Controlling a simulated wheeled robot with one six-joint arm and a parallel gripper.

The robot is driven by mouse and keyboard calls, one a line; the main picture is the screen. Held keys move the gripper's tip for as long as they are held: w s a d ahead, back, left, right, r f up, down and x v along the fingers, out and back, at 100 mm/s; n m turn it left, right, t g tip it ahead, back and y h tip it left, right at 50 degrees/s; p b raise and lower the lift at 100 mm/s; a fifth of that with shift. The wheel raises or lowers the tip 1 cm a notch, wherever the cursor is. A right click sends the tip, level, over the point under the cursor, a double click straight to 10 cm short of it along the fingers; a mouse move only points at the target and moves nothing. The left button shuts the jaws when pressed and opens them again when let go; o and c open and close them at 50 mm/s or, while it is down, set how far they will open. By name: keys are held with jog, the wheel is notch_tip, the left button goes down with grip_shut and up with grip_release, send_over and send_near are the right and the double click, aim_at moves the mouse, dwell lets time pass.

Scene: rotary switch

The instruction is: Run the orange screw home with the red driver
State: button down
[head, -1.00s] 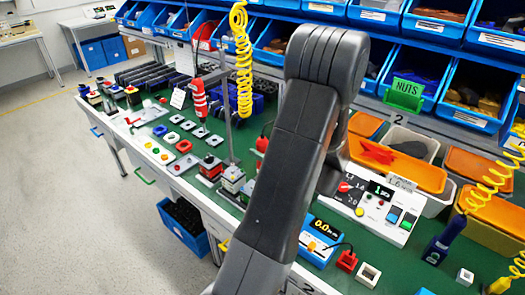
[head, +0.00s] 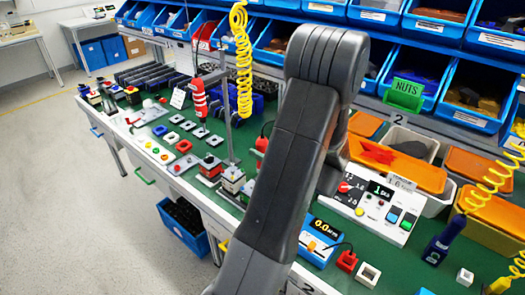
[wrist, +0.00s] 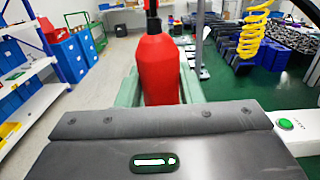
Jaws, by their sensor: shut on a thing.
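The red driver (wrist: 158,70) stands upright in the middle of the wrist view, with a dark neck at its top. My gripper (wrist: 160,88) has pale green fingers on both sides of it and is shut on it. Its lower end is hidden behind the dark gripper body. In the head view my gripper is hidden behind my own arm. I cannot make out the orange screw for sure; a small orange spot (head: 312,246) shows on a blue box with a 0.0 display (head: 320,238).
A striped red tool (head: 200,99) hangs over the green bench near a yellow coiled hose (head: 243,65). A white control panel (head: 375,206) stands right of my arm. Blue bins (head: 430,75) line the back. A white box with a green button (wrist: 286,124) is near my gripper.

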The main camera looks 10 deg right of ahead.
aim_at(266, 140)
jog(key=shift+r, duration=0.1)
dwell(0.3)
jog(key=shift+r+p, duration=1.8)
jog(key=shift+r, duration=0.45)
jog(key=shift+f, duration=0.15)
